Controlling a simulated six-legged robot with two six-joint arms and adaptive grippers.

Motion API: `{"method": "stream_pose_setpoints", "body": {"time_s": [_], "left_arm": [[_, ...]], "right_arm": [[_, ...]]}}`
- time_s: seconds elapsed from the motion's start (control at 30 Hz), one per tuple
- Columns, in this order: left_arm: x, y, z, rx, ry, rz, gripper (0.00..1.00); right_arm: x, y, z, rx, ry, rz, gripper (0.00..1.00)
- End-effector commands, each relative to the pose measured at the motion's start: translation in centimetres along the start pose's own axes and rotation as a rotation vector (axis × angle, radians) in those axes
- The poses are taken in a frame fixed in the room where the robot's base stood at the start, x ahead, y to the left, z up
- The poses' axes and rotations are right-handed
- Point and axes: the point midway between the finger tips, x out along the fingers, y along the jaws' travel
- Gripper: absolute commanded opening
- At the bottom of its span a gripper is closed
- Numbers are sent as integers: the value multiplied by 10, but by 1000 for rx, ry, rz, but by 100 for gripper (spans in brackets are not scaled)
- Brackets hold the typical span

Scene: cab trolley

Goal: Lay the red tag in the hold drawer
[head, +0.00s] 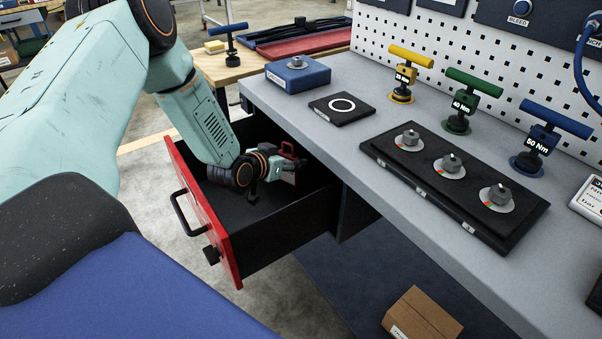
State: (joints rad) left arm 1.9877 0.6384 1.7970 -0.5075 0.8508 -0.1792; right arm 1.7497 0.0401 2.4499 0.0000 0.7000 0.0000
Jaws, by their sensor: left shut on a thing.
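The hold drawer (208,214) has a red front with a black handle and stands pulled open under the left end of the grey bench. Its dark inside shows. My left arm reaches down over the drawer, and my left gripper (287,167) is inside its outline, near the far right inner side. The gripper is shut on a small red piece, seemingly the red tag (288,148), which is mostly hidden by the fingers. I cannot tell whether the tag touches the drawer floor. My right gripper is not in view.
The bench top (350,150) bears a blue block (298,78), a black pad with a white ring (343,107) and a black tray with several knobs (380,150). Yellow, green and blue T-handle tools (540,135) stand before a pegboard. A cardboard box (425,315) lies below.

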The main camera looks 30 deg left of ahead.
Motion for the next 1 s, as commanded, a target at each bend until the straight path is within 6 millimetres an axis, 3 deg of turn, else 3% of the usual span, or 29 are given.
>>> {"method": "stream_pose_setpoints", "body": {"time_s": [0.4, 0.8, 0.83, 1.0], "left_arm": [[20, 33, 18, 3, 0, 1, 24], [22, 34, 20, 0, 1, -1, 24], [22, 34, 20, 0, 1, -1, 57], [21, 34, 19, 0, 1, -1, 72]], "right_arm": [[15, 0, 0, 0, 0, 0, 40], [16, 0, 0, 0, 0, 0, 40], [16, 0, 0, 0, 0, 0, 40], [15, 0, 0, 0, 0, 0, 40]]}}
